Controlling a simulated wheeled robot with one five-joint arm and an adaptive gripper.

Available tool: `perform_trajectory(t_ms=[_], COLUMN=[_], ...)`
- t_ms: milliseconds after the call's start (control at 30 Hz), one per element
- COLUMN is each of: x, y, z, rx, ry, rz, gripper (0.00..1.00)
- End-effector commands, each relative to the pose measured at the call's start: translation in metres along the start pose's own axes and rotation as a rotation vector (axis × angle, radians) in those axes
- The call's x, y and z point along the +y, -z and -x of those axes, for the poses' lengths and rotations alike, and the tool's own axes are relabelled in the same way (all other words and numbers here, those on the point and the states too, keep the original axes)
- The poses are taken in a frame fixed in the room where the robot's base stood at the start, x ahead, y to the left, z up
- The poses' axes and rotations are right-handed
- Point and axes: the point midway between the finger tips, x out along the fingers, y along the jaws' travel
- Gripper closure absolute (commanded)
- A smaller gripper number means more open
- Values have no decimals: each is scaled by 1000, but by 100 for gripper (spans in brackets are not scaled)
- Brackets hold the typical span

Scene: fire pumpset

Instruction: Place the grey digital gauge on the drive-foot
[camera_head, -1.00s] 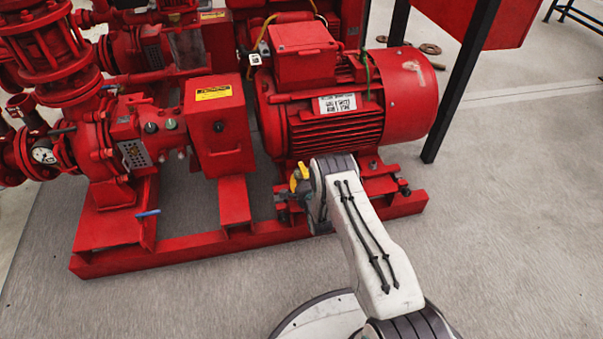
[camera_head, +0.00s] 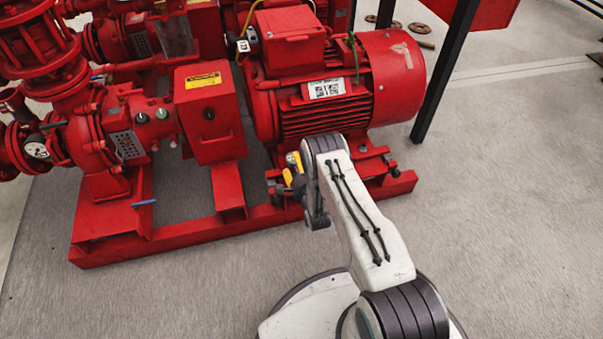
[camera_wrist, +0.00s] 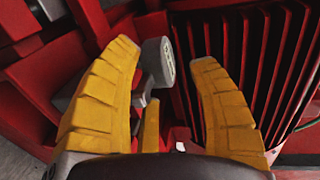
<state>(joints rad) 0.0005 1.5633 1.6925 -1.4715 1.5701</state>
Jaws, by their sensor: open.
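My gripper (camera_wrist: 170,95) has yellow fingers, and in the wrist view they stand wide apart. The grey digital gauge (camera_wrist: 157,62) has a round head with a pale display on its right side. It shows between and beyond the fingertips, close to the left finger, with a gap to the right one. A grey piece lies below its head, partly hidden by the left finger. In the head view my gripper (camera_head: 292,169) is low beside the red motor's left base, where the drive-foot is mostly hidden by my arm. I cannot tell whether the gauge rests on it.
The finned red motor (camera_head: 335,95) stands close above my gripper, and its fins (camera_wrist: 240,60) are near the right finger. A red box (camera_head: 210,115) stands left. The red base frame (camera_head: 170,243) runs along the front. Open floor (camera_head: 510,230) lies at right.

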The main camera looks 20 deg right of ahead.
Motion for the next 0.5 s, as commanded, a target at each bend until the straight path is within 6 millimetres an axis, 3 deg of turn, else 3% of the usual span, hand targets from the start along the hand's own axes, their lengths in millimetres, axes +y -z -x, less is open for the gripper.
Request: perform_trajectory(t_ms=[100,500], x=[-4,-3], y=[0,0], z=[28,58], rx=[0,0], ry=[-6,-2], rz=[0,0], gripper=[46,46])
